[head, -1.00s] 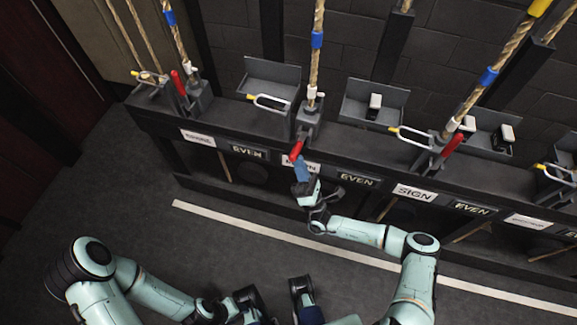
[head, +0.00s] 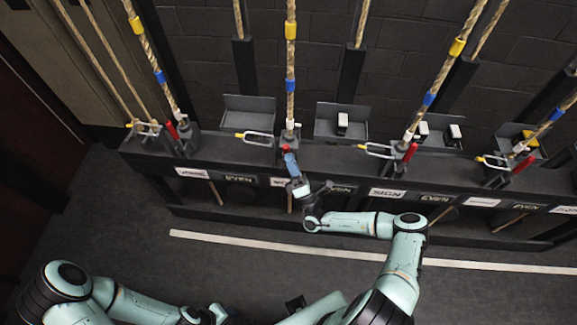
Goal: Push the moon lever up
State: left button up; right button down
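The moon lever has a red handle (head: 286,148) on a grey bracket on the rail, below a rope with yellow and blue bands. Its white label (head: 280,182) is partly covered by my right gripper, so its word cannot be read now. My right gripper (head: 290,161) has its blue fingertips at the red handle, from the front and below. The fingers show as one narrow shape; any gap between them cannot be made out. Most of the handle is hidden or foreshortened. My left arm runs along the bottom left; its gripper is not clearly in view.
A similar red lever (head: 172,131) stands to the left; others stand to the right, one (head: 410,152) above the SIGN label (head: 388,193). Grey trays (head: 248,115) and wire loops (head: 255,138) sit between them. A white floor line (head: 240,243) crosses clear floor.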

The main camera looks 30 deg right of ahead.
pick_arm(q)
jog(key=w+r+p, duration=0.1)
jog(key=w+r, duration=0.1)
jog(key=shift+w+d+r, duration=0.15)
jog(key=shift+w+r, duration=0.15)
jog(key=shift+w, duration=0.1)
pick_arm(e)
jog(key=w+d+r, duration=0.2)
jog(key=w, duration=0.1)
jog(key=shift+w+d+r, duration=0.1)
jog(key=shift+w+d, duration=0.1)
pick_arm(q)
jog(key=shift+p, duration=0.3)
pick_arm(e)
jog(key=shift+d+r, duration=0.1)
jog(key=shift+r, duration=0.05)
pick_arm(q)
jog(key=shift+s, duration=0.1)
